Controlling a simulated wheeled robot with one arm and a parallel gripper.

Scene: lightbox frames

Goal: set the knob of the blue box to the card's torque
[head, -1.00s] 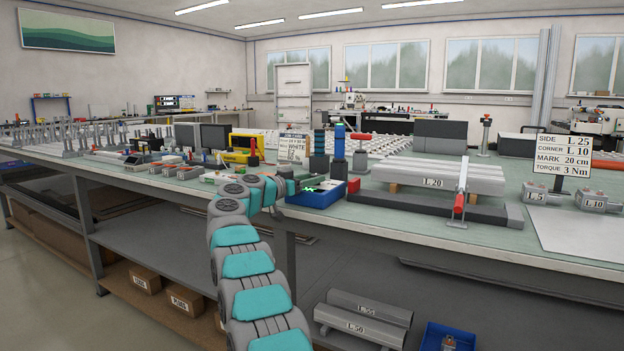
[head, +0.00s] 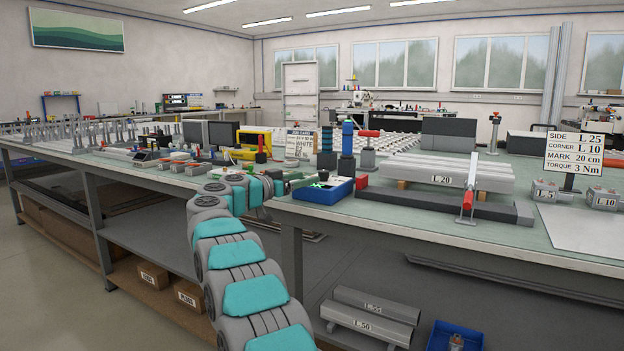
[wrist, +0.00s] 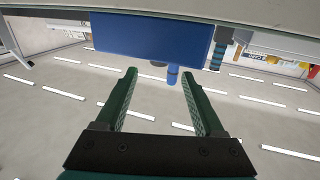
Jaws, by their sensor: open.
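The blue box (head: 323,194) stands near the front edge of the bench, with a bright green patch on its top. Its blue face also fills the upper middle of the wrist view (wrist: 150,36). I cannot make out the knob or its setting. The card (head: 574,153) at the right reads SIDE L 25, CORNER L 10, MARK 20 cm, TORQUE 3 Nm. My gripper (wrist: 160,95) has its two dark green fingers spread and nothing between them. In the wrist view the fingertips point toward the blue face. In the head view my arm reaches to just left of the box.
Blue and dark posts (head: 347,145) and a red-handled tool (head: 368,148) stand behind the box. A yellow case (head: 252,142) is behind left. Bars and a blue bin (head: 455,337) are below the bench.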

